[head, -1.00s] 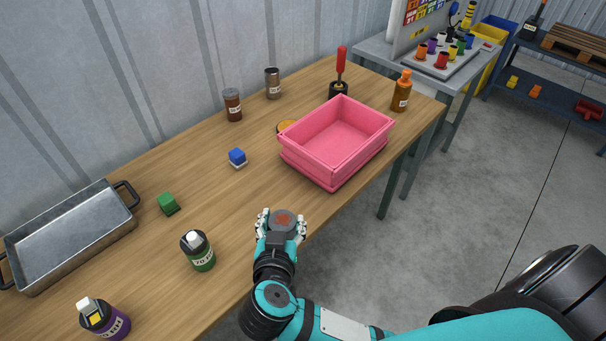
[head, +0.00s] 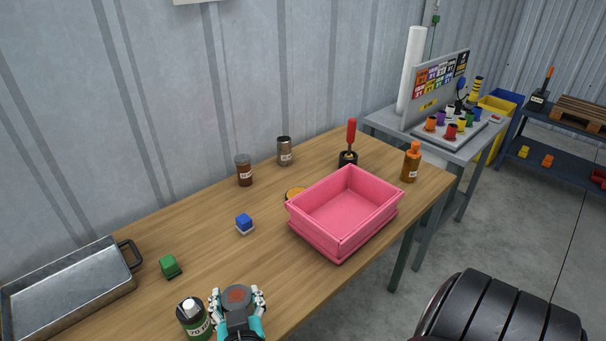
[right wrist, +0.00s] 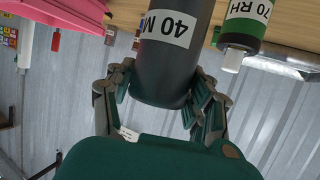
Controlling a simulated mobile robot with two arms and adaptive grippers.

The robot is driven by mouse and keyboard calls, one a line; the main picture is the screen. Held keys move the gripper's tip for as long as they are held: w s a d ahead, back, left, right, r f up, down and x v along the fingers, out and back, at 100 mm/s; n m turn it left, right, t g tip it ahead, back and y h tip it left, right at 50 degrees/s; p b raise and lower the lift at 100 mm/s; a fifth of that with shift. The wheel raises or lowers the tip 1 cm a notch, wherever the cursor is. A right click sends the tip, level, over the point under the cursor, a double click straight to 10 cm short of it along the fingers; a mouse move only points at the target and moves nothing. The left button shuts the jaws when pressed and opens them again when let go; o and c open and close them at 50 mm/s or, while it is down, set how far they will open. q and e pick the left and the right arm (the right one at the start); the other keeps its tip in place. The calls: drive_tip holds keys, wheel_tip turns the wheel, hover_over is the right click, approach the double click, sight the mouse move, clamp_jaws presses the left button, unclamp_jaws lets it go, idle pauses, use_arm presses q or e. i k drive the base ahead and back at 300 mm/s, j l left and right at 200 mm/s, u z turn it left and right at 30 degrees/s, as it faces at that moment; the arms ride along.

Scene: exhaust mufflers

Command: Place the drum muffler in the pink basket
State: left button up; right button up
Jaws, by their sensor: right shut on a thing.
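The drum muffler is a dark grey cylinder with a white label reading "40 M"; it shows in the right wrist view (right wrist: 165,75), and its grey top with a red mark shows in the head view (head: 237,296). My right gripper (head: 238,301) is shut on it, with fingers on both sides of the cylinder in the right wrist view (right wrist: 166,88). The pink basket (head: 335,243) stands on the table, up and right of the gripper in the head view; its visible inside is empty. A pink edge of it shows at the top left in the right wrist view (right wrist: 70,12). My left gripper is not in view.
A green-labelled bottle (head: 194,320) stands close left of the gripper. Bare wood (head: 275,275) lies between gripper and basket.

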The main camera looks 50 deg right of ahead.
sight(355, 212)
drive_tip(key=k+l+u, duration=0.3)
drive_tip(key=l, duration=0.35)
drive_tip(key=k+l+u, duration=0.35)
drive_tip(key=l, duration=0.25)
drive_tip(key=k+l+u, duration=0.3)
drive_tip(key=l, duration=0.2)
drive_tip(key=k+l, duration=0.1)
drive_tip(key=l, duration=0.3)
drive_tip(key=k+l, duration=0.1)
drive_tip(key=l, duration=0.7)
drive_tip(key=k, duration=0.05)
